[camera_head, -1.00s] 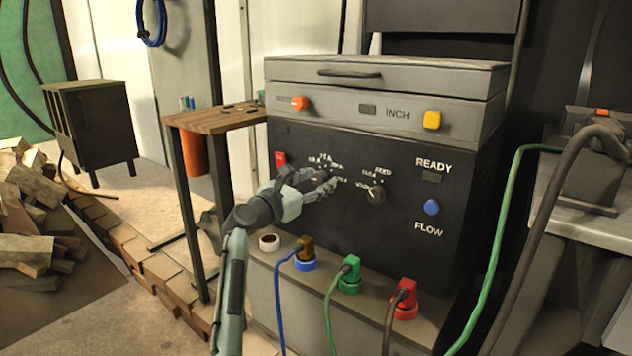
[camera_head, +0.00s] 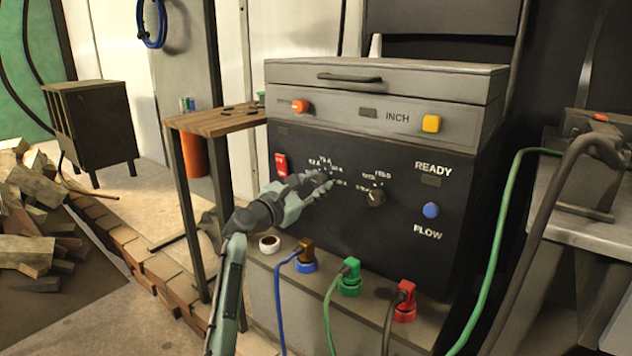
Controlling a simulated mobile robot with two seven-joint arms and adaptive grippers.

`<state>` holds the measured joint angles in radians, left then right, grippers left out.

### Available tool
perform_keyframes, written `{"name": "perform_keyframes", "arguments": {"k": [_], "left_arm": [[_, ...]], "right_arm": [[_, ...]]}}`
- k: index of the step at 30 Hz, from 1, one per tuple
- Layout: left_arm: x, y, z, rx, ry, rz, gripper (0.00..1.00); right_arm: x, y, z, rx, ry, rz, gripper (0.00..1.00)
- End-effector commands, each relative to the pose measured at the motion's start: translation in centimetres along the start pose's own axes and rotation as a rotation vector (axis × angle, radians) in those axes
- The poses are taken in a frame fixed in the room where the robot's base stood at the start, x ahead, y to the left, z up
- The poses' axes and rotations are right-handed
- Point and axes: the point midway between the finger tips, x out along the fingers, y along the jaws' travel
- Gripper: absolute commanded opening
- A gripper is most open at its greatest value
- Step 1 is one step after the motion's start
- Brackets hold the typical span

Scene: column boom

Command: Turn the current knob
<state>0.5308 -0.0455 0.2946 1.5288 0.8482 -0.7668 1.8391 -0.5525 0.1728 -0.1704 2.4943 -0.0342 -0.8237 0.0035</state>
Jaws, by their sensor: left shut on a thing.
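The dark power unit (camera_head: 400,235) has a black front panel with two dial knobs and a grey upper section. My left gripper (camera_head: 321,181) is shut on the left dial knob (camera_head: 320,177), which carries amp-like marks around it and is mostly hidden by the fingers. The right dial knob (camera_head: 377,197) stands free, with marks around it. A red switch (camera_head: 281,164) is left of the gripper. My right gripper does not show.
Blue (camera_head: 305,262), green (camera_head: 350,282) and red (camera_head: 405,305) plugs with cables stand on the ledge below the panel. A wooden side table (camera_head: 215,121) is to the left. A grey bench (camera_head: 600,240) is to the right.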

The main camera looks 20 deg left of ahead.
Motion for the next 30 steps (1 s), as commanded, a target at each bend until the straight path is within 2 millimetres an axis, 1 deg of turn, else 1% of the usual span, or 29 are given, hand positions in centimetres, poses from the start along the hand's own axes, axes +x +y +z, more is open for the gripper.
{"name": "perform_keyframes", "arguments": {"k": [3,7,11,14,17,23,30], "left_arm": [[0.0,0.1,0.1,0.109,-0.002,0.000,0.00],[0.0,0.1,0.0,0.234,-0.005,0.001,0.00],[0.0,0.1,0.0,0.358,-0.009,0.002,0.00],[0.0,0.1,-0.1,0.454,-0.012,0.002,0.00],[0.0,0.1,-0.1,0.549,-0.014,0.002,0.00],[0.0,0.1,-0.1,0.739,-0.020,0.003,0.00],[0.0,0.1,-0.1,0.968,-0.026,0.004,0.00]], "right_arm": [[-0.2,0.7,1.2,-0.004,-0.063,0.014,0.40],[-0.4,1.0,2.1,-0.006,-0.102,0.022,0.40],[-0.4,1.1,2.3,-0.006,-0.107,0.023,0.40],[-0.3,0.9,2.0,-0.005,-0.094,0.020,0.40],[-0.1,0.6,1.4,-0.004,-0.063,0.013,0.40],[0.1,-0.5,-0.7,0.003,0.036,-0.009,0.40],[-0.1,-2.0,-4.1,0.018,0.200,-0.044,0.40]]}}
